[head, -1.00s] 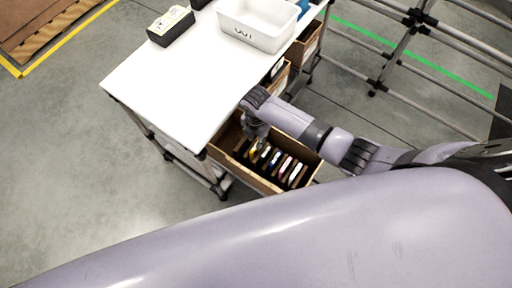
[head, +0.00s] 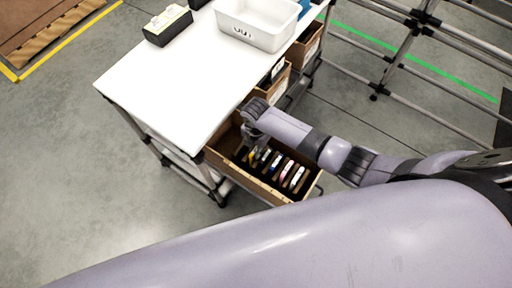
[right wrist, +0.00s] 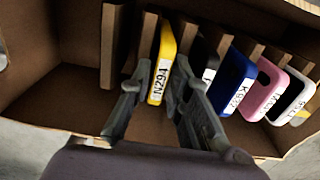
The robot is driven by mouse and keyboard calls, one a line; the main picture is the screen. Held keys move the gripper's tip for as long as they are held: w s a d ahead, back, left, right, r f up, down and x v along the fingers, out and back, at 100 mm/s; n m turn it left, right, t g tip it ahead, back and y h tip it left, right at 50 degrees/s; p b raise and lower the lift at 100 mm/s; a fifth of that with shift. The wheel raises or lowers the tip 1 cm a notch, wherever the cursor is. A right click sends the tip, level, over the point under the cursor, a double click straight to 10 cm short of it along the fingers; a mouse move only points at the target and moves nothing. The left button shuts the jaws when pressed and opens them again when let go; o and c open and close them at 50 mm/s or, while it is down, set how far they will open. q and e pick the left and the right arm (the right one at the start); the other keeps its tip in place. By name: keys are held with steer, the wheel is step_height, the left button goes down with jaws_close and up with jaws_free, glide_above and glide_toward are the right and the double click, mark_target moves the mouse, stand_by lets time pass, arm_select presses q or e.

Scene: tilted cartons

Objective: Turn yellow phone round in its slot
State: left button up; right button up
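The yellow phone (right wrist: 163,65), labelled N294, stands upright in a slot of the cardboard carton (right wrist: 60,112) between brown dividers. It also shows as a small yellow spot in the head view (head: 252,156). My right gripper (right wrist: 163,72) reaches down into the carton with one finger on each side of the phone. The fingers look slightly apart from its sides, with a narrow gap visible. In the head view my right gripper (head: 251,143) is small and partly hidden by its own wrist. My left gripper is out of view.
Blue (right wrist: 233,82), pink (right wrist: 263,90) and white (right wrist: 292,97) phones stand in slots to the right. The carton (head: 216,160) sits below the white tabletop (head: 165,80). A white bin (head: 258,38) and black box (head: 168,30) stand on the table.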

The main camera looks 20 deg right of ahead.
steer(key=shift+c, duration=0.6)
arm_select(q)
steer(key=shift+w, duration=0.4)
arm_select(e)
steer(key=shift+c, duration=0.7)
jaws_close()
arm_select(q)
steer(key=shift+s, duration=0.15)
arm_select(e)
steer(key=shift+r, duration=0.2)
step_height(320, 180, up, 5)
steer(key=p, duration=0.5)
arm_select(q)
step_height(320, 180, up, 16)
steer(key=p, duration=1.1)
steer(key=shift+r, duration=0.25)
arm_select(e)
step_height(320, 180, up, 11)
steer(key=shift+f, duration=0.15)
